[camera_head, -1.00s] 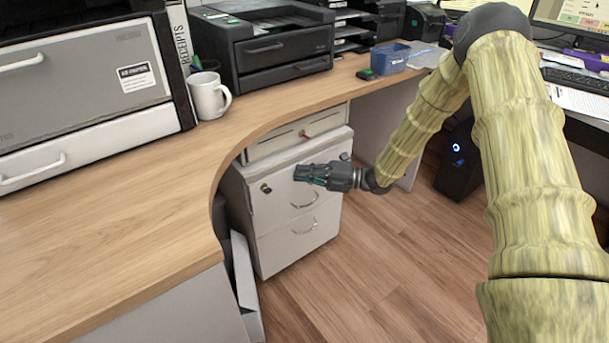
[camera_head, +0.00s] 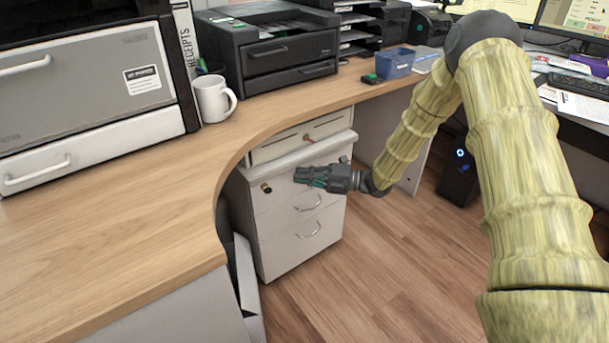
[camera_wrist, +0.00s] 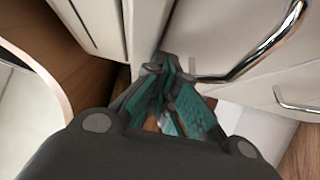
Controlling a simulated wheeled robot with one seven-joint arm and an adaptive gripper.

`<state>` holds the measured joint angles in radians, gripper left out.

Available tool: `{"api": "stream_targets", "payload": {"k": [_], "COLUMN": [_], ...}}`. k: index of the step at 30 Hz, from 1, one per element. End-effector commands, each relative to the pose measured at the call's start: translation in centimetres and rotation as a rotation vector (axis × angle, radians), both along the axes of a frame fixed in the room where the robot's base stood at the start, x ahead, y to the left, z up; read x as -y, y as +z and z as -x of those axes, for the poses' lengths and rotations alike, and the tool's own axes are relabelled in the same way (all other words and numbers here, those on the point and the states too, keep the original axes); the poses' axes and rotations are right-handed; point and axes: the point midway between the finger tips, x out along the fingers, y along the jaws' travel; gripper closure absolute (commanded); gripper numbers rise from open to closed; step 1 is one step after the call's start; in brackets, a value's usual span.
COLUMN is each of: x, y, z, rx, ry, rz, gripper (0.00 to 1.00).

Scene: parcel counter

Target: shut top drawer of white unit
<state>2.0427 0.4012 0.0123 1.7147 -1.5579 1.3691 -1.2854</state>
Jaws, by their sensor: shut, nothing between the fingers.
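The white unit (camera_head: 300,248) stands under the wooden counter. Its top drawer (camera_head: 282,212) has a bar handle and sits above a lower drawer with a similar handle. The top drawer's front looks nearly in line with the lower one; I cannot tell whether it is flush. My gripper (camera_head: 299,177) is shut and empty, at the upper part of the top drawer's front. In the wrist view, my gripper's fingertips (camera_wrist: 170,65) are at the drawer front, beside one end of the top handle (camera_wrist: 262,52). Contact is hidden there.
A round lock (camera_head: 266,188) is on the unit's left side. A pale box front with a red key (camera_head: 308,139) sits above the unit. The curved counter edge (camera_head: 232,150) overhangs at left. A computer tower (camera_head: 459,170) stands to the right. Open wooden floor lies in front.

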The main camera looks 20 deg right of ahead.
Motion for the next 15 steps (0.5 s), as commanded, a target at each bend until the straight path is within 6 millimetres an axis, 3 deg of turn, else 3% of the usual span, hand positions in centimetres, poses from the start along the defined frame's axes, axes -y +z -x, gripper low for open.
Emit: {"api": "stream_targets", "payload": {"k": [4,15], "x": [1.2,7.0], "y": [0.2,-0.2], "z": [1.8,4.4], "rx": [-0.001,-0.006], "ry": [0.001,0.007], "rz": [-0.004,-0.001], "gripper": [1.00,1.00]}}
